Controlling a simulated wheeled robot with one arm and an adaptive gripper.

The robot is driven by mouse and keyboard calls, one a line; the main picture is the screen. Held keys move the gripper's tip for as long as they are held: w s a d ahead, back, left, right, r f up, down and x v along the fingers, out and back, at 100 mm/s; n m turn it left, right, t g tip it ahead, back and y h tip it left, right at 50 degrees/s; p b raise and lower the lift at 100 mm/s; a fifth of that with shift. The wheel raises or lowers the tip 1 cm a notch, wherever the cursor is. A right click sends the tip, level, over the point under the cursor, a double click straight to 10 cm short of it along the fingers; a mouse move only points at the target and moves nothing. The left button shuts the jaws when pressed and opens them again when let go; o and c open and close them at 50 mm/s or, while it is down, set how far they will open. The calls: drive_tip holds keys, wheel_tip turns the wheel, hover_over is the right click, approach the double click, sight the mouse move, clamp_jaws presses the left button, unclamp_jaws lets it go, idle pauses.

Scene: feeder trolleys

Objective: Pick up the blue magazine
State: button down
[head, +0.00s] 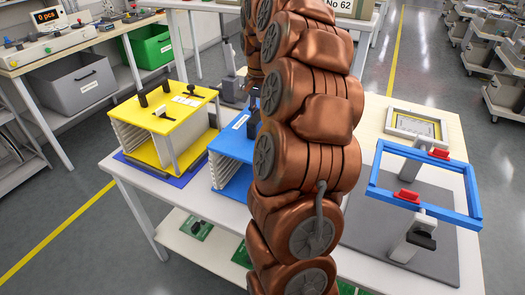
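The blue magazine (234,143) stands on the white trolley table, in the middle of the view. It is a blue-topped rack with a white label and slotted sides, and my arm covers its right part. Dark upright parts rise at its back and right. My copper-coloured arm runs down the centre of the view. A dark grey piece beside the arm, above the magazine's back, may be part of my gripper (228,58). The fingertips are not clear, and I cannot tell whether they touch the magazine.
A yellow magazine (166,112) stands just left of the blue one on a blue mat (196,172). On the right a blue frame (425,206) with red clamps sits over a grey plate (365,222). A shelf with a grey bin (78,84) and a green bin (152,47) stands at the left.

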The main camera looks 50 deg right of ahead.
drive_tip(key=shift+r, duration=0.1)
idle(0.4)
drive_tip(key=shift+r+b, duration=0.3)
drive_tip(key=shift+r, duration=0.25)
drive_tip(key=shift+w+d+b, duration=0.2)
drive_tip(key=shift+w+d, duration=0.1)
drive_tip(key=shift+d, duration=0.7)
drive_tip(key=shift+w+d+b, duration=0.15)
drive_tip(key=shift+w+d, duration=0.15)
drive_tip(key=shift+d, duration=0.65)
drive_tip(key=shift+d+r, duration=0.1)
drive_tip(key=shift+r, duration=2.6)
wheel_tip(320, 180, up, 4)
drive_tip(key=shift+r+p, duration=0.1)
drive_tip(key=shift+p, duration=0.85)
wheel_tip(320, 180, up, 4)
drive_tip(key=p, duration=0.4)
drive_tip(key=shift+r, duration=0.15)
